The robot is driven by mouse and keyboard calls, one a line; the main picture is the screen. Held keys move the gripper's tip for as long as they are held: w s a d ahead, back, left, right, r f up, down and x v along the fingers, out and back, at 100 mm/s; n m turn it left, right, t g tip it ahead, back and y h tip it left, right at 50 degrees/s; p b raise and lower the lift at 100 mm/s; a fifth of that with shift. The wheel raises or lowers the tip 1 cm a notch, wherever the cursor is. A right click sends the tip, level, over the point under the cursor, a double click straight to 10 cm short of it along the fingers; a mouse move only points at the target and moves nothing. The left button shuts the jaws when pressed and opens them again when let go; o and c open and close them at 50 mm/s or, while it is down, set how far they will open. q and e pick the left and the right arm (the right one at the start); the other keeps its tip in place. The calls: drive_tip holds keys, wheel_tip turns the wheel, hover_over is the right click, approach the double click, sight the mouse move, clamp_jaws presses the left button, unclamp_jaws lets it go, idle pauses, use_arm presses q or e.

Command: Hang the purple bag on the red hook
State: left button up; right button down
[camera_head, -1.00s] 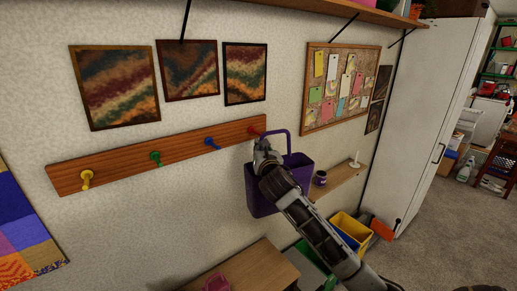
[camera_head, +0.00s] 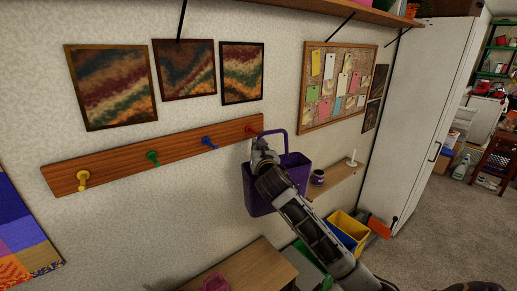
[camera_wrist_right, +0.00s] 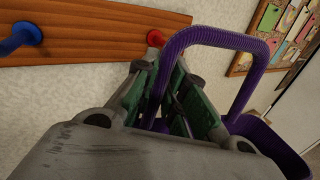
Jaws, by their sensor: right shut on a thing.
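The purple bag (camera_head: 293,173) with its arched handle is at the right end of the wooden hook rail. My right gripper (camera_head: 260,146) is shut on the left side of the bag's handle. In the right wrist view, the gripper's green-padded fingers (camera_wrist_right: 172,100) close around the lower left part of the purple handle (camera_wrist_right: 212,38). The red hook (camera_head: 251,130) sits at the rail's right end. In the right wrist view, the red hook (camera_wrist_right: 155,38) shows just left of the handle's top. Whether the handle touches the hook, I cannot tell. My left gripper is not in view.
The rail (camera_head: 120,165) also carries a yellow hook (camera_head: 83,178), a green hook (camera_head: 152,158) and a blue hook (camera_head: 208,142). A small shelf (camera_head: 335,180) with a purple mug (camera_head: 318,177) is right of the bag. A wooden cabinet top (camera_head: 245,268) stands below.

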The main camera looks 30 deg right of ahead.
drive_tip(key=shift+w, duration=0.15)
drive_tip(key=shift+w+a+f+b, duration=0.25)
drive_tip(key=shift+w+b, duration=0.1)
drive_tip(key=shift+w, duration=1.2)
drive_tip(key=shift+w+a+f+b, duration=0.2)
drive_tip(key=shift+w+b, duration=0.15)
drive_tip(key=shift+w, duration=1.25)
drive_tip(key=shift+w+a+f+b, duration=0.25)
drive_tip(key=shift+w+b, duration=0.1)
drive_tip(key=shift+w, duration=1.2)
drive_tip(key=shift+w+f+p, duration=0.1)
drive_tip(key=shift+f+p, duration=0.1)
drive_tip(key=shift+p, duration=0.1)
drive_tip(key=shift+f, duration=0.1)
